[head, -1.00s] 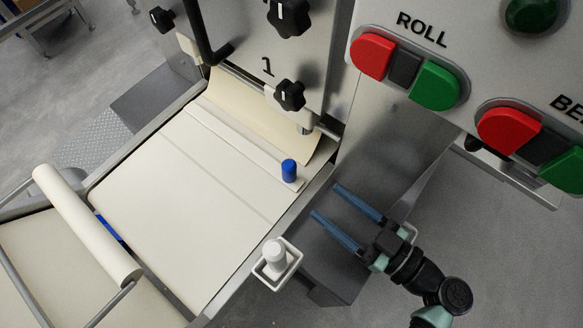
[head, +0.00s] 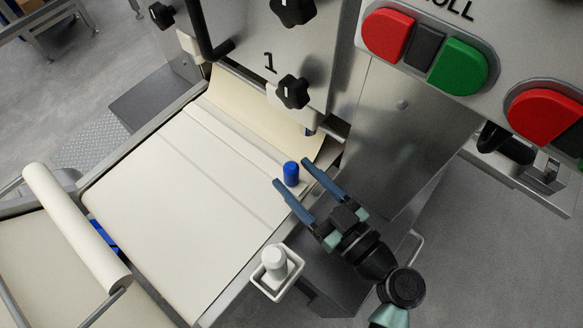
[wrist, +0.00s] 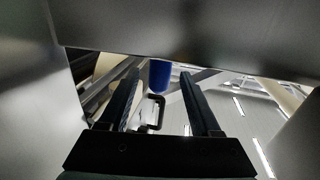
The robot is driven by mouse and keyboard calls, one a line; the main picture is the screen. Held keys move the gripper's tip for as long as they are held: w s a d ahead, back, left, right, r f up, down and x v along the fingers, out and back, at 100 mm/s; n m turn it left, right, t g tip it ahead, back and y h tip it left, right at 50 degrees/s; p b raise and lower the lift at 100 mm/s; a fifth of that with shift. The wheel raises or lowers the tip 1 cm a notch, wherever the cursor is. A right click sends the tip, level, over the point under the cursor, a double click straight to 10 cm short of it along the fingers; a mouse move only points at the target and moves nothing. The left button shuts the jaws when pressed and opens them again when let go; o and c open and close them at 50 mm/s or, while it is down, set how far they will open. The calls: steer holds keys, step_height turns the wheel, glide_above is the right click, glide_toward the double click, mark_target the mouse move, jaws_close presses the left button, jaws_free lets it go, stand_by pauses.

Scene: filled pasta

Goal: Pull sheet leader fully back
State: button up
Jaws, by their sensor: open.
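The sheet leader is a pale flat bar (head: 229,137) lying across the cream sheet (head: 165,200) in the head view. A blue cylindrical knob (head: 291,174) stands at its right end. My gripper (head: 292,172) is open, with its two blue fingers pointing at the knob from the lower right. In the head view the fingertips are close to the knob, one on each side of it. In the wrist view the blue knob (wrist: 160,74) shows between and beyond the finger ends. I cannot tell whether either finger touches it.
A small white holder with a white knob (head: 274,260) sits at the belt's right edge, near my gripper. A cream roller (head: 75,225) crosses the belt at the left. The machine housing with black star knobs (head: 292,92) and red and green buttons (head: 458,67) stands above.

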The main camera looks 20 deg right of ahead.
steer(key=shift+x, duration=1.15)
jaws_close()
stand_by(0.6)
